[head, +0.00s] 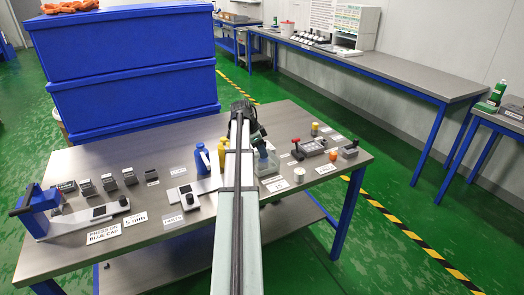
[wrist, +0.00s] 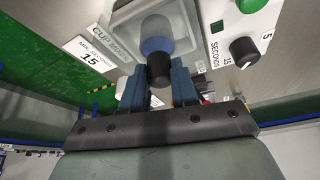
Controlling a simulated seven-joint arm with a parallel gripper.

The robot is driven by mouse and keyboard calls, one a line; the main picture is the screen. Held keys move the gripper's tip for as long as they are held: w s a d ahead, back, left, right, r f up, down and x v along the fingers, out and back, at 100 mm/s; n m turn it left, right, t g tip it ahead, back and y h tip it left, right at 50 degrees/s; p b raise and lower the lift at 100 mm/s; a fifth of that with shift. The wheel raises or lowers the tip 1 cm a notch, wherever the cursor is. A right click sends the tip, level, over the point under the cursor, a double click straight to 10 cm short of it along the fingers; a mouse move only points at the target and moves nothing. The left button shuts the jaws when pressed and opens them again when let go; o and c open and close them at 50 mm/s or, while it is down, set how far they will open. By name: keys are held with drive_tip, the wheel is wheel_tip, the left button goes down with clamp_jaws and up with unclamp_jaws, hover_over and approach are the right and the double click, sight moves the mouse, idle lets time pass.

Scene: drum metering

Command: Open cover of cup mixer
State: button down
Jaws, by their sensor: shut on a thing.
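The cup mixer (wrist: 207,22) fills the top of the wrist view, a pale housing with its name on a label. Its see-through cover (wrist: 122,32) is in front of a pale cylinder with a blue band, which shows at the middle. My gripper (wrist: 158,80), with two blue fingers, is shut on the dark round handle at the cover's near side. The cover looks closed, though its far edge is out of view.
The mixer has a black knob (wrist: 243,51) and a green button to the right. Blue crates (head: 135,95) stand behind.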

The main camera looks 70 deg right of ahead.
drive_tip(key=s+d, duration=0.7)
drive_tip(key=shift+s+d, duration=0.25)
drive_tip(key=shift+d, duration=0.05)
drive_tip(key=c, duration=0.9)
unclamp_jaws()
drive_tip(key=shift+o, duration=0.2)
drive_tip(key=shift+r, duration=0.1)
drive_tip(key=v, duration=1.3)
drive_tip(key=shift+w+r, duration=0.2)
drive_tip(key=shift+r, duration=0.05)
drive_tip(key=shift+a, duration=0.2)
